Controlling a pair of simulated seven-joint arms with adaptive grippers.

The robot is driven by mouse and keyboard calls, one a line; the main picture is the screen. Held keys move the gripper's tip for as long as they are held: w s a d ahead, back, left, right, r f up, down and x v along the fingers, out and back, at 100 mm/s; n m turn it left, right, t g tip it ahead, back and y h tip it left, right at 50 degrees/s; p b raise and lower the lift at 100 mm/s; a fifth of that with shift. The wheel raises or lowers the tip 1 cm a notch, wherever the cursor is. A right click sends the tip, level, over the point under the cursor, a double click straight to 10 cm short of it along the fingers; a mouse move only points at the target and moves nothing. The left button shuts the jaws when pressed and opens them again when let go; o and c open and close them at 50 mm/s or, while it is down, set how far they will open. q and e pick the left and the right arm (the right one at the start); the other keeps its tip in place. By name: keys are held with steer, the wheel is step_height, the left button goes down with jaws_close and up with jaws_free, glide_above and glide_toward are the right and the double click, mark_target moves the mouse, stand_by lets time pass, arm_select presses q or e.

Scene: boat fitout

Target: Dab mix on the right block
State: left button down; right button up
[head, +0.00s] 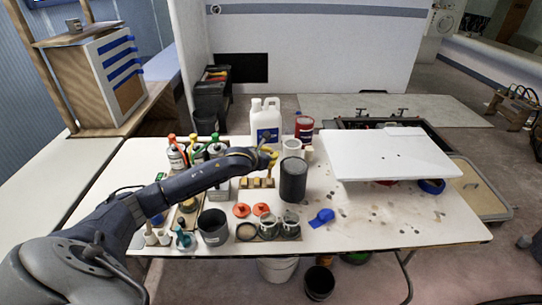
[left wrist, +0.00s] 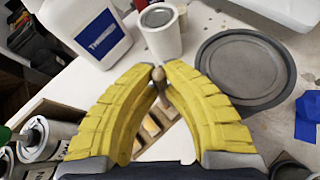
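My left gripper (head: 270,156) reaches over the worktable just above a small wooden rack (head: 258,183). I cannot make out the right block or any mix. My right gripper is not in view.
A dark canister (head: 293,180) stands close right of the gripper, and white jugs (head: 266,122) stand behind it. Bottles, a dark cup (head: 212,227), orange lids and small tins crowd the left and front. A blue item (head: 322,217) lies on the clearer right front.

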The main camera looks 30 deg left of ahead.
arm_select(q)
steer(key=shift+f, duration=0.6)
stand_by(1.4)
steer(key=shift+r, duration=3.55)
